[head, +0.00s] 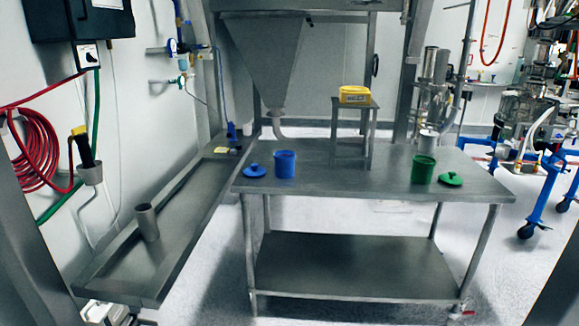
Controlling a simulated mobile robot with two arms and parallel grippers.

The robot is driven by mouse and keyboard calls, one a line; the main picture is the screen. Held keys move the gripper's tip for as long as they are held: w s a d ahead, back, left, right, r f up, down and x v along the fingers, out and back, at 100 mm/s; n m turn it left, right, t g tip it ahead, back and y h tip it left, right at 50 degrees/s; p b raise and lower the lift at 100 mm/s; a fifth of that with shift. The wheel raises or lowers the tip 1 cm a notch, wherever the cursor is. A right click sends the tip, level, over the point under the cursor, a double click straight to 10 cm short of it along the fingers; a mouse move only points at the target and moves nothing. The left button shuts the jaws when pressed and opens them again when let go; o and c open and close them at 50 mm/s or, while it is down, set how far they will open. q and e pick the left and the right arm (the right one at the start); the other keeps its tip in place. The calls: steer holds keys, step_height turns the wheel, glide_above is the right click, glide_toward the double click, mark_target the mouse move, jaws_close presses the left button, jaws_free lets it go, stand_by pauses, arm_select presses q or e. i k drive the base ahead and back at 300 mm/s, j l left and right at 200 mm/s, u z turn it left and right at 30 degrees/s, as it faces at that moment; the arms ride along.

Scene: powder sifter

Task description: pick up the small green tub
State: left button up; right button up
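The small green tub (423,171) stands upright on the right half of the steel table (350,188). Its top looks open. A green lid (451,179) with a knob lies on the table just right of it, apart from the tub. Neither of my grippers is in view, so I cannot tell their state or how far they are from the tub.
A blue tub (285,166) and a blue lid (256,171) are on the table's left half. A white container (428,143) stands behind the green tub. A small stand (353,138) bears a yellow box (355,95). The table's front middle is clear.

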mark_target(423, 165)
steer(key=i+z, duration=0.45)
steer(key=i, duration=1.5)
